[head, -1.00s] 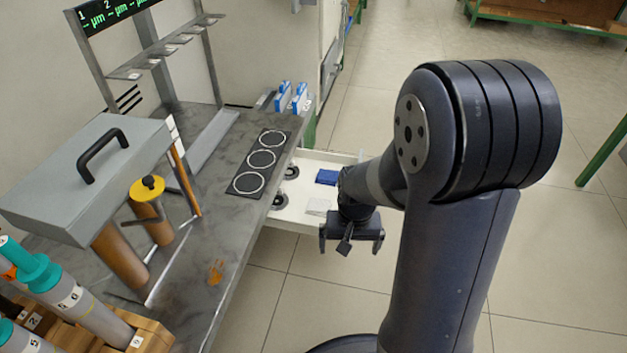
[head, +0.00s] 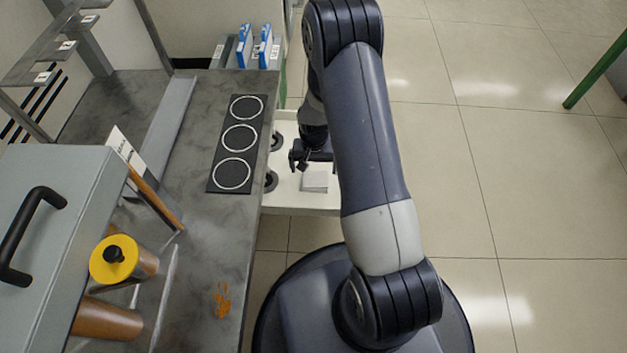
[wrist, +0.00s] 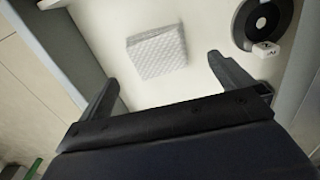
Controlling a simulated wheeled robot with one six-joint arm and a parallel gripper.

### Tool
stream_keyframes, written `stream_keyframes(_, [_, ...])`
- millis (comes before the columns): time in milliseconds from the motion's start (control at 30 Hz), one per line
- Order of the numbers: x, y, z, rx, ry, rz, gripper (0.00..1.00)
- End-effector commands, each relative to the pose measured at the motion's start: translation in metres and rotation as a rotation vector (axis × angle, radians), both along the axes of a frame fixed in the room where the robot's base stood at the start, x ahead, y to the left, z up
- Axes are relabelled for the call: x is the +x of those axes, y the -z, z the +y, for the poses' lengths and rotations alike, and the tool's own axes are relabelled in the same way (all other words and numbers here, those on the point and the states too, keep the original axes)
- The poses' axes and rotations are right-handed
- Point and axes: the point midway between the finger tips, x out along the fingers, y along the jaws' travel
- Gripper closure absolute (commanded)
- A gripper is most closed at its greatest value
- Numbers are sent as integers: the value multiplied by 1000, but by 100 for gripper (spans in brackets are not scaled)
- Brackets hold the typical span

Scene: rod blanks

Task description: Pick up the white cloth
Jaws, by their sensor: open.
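The white cloth (head: 314,181) is a folded, quilted square lying flat in an open white drawer (head: 285,200) beside the bench. In the wrist view the cloth (wrist: 157,52) lies on the drawer floor, beyond and between my fingertips. My gripper (wrist: 163,75) is open and empty, with a gap between it and the cloth. In the head view my gripper (head: 312,160) hangs over the drawer, just behind the cloth. The blue cloth seen earlier is hidden behind my arm.
Black ring-shaped parts (head: 271,181) lie at the drawer's left side; one with a small white tag (wrist: 262,22) shows in the wrist view. The drawer walls stand close around. The grey bench (head: 205,240) edges the drawer on the left. Open floor lies to the right.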

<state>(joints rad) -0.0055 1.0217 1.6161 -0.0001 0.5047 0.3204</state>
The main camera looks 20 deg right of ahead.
Motion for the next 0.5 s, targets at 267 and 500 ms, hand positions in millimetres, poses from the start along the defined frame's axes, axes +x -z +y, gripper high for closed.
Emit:
stream_keyframes(267, [0, 27, -1, 0, 0, 0, 0])
stream_keyframes(500, [0, 63, -3, 0, -1, 1, 0])
